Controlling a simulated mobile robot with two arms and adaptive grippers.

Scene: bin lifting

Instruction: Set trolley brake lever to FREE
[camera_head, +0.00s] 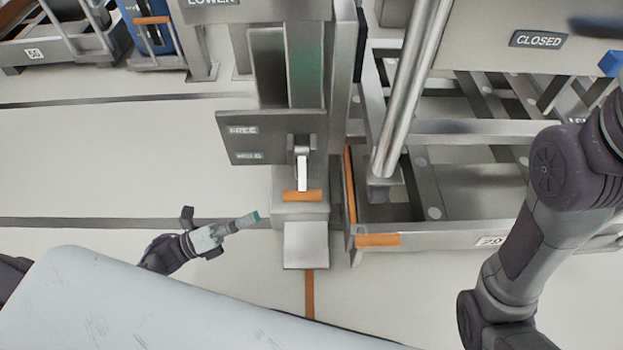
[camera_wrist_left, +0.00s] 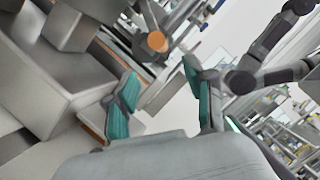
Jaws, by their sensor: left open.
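The trolley brake lever (camera_head: 302,168) is a pale handle on a grey bracket, pointing down. It is beside a dark plate (camera_head: 243,146) with FREE on its upper label and a second, blurred label below, seemingly HOLD. My left gripper (camera_head: 240,224) is below and left of the lever, apart from it, at the left of the post's foot. In the left wrist view its two teal-padded fingers (camera_wrist_left: 160,105) are spread with nothing between them. I cannot surely pick out the lever in that view. My right arm comes in at the right; its gripper is not in view.
The grey post (camera_head: 288,75) stands behind the lever, with a pale pedal-like plate (camera_head: 305,245) at its foot. A metal frame (camera_head: 455,235) with orange marks and a CLOSED sign (camera_head: 538,40) is at the right.

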